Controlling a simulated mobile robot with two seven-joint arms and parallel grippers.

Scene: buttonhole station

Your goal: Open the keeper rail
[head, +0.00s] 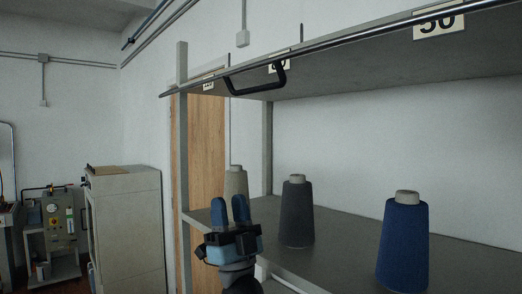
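A long thin dark metal rail (340,43), which looks like the keeper rail, runs along the front edge of the upper shelf, from the left post to beyond the top right of the head view. A black U-shaped handle (258,91) hangs at the rail's left part. My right gripper (231,202) points up, below the handle and in front of the lower shelf. Its two blue fingers stand apart with a narrow empty gap, well clear of the handle. My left gripper is not in view.
Yarn cones stand on the lower shelf (340,250): beige (236,182), dark grey (297,212) and blue (403,245). A grey post (182,150) rises at the shelf's left end. A grey cabinet (128,230) stands farther left. The space between gripper and handle looks free.

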